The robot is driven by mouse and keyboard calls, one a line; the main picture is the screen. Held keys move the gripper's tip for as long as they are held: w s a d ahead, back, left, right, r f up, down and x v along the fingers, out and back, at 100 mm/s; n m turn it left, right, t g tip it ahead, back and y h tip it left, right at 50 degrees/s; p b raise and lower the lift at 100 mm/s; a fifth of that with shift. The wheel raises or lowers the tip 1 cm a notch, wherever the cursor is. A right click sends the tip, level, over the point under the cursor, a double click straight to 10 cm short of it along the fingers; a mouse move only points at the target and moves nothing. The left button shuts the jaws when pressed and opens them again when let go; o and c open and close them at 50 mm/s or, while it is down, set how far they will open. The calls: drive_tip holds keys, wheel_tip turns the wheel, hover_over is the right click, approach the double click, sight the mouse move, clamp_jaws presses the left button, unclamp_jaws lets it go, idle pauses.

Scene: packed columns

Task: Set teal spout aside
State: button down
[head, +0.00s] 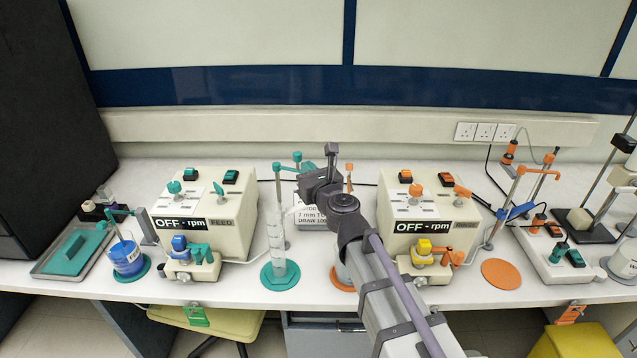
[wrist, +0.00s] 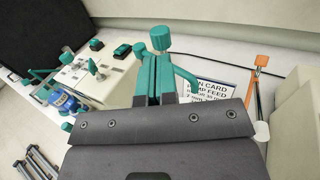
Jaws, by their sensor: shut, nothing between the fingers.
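The teal spout (head: 286,167) is in the head view on a thin upright rod, above a clear measuring cylinder on a teal round base (head: 280,277). In the wrist view the teal spout (wrist: 185,77), with its knob and clamp, shows just beyond the gripper's dark body. My gripper (head: 304,187) is just right of the rod, close to the teal spout. It is shut and empty.
A pump box with teal knobs (head: 207,214) stands left and one with orange knobs (head: 424,210) right. A white card (head: 311,216) is behind my gripper. A blue-liquid beaker (head: 127,258) and a tray (head: 50,271) are far left. An orange disc (head: 501,273) lies bare at right.

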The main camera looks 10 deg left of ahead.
sight(300, 159)
drive_tip(key=x, duration=0.3)
drive_tip(key=shift+w+a, duration=0.15)
drive_tip(key=shift+w, duration=0.05)
drive_tip(key=shift+w, duration=0.1)
drive_tip(key=w, duration=0.2)
drive_tip(key=shift+w+d, duration=0.25)
drive_tip(key=shift+d, duration=0.05)
drive_tip(key=shift+s, duration=0.1)
